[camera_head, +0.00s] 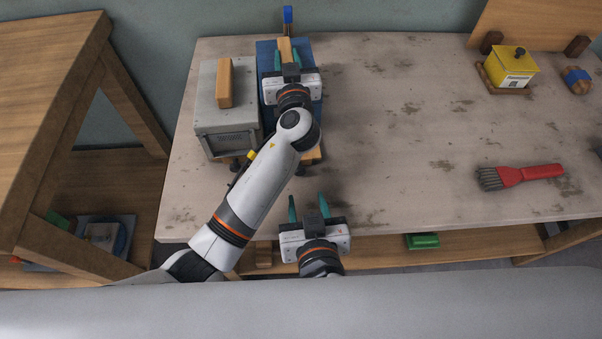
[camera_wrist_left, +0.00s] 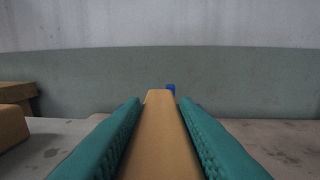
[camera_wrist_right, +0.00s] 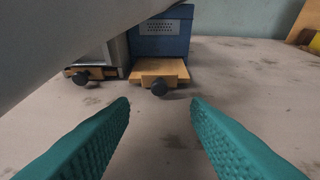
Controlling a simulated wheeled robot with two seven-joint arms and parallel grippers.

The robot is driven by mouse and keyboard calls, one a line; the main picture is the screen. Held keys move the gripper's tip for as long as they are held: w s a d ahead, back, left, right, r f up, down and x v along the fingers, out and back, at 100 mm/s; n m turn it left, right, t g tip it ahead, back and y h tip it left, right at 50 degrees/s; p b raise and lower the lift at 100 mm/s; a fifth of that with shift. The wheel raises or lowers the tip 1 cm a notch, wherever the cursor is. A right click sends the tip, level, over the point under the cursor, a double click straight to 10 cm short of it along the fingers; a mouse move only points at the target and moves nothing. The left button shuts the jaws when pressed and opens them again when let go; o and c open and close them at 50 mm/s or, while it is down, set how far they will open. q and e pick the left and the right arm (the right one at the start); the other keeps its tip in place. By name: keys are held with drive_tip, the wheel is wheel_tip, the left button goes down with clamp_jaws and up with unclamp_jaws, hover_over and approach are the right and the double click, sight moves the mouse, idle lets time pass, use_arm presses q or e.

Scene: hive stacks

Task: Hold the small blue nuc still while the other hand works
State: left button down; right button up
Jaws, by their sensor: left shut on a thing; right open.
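The small blue nuc (camera_head: 267,62) stands upright on the table beside a grey box, with a wooden handle (camera_head: 285,48) on its lid. My left gripper (camera_head: 291,52) is shut on that handle from above. In the left wrist view the handle (camera_wrist_left: 155,130) lies between the teal fingers. My arm hides much of the nuc in the head view. My right gripper (camera_head: 307,198) is open and empty by the table's front edge. In the right wrist view the nuc's front (camera_wrist_right: 160,42) shows a vent and a wooden ledge (camera_wrist_right: 160,73) with a dark knob, ahead of the open fingers.
The grey box (camera_head: 225,112) with a wooden handle stands close on the nuc's left. A red brush (camera_head: 525,175), a yellow tin (camera_head: 512,70) and a blue-banded wooden item (camera_head: 576,80) are on the right. A blue upright thing (camera_head: 288,20) is behind the nuc. The table's middle is clear.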

sight(300, 173)
drive_tip(key=x, duration=0.9)
drive_tip(key=shift+c, duration=0.3)
clamp_jaws()
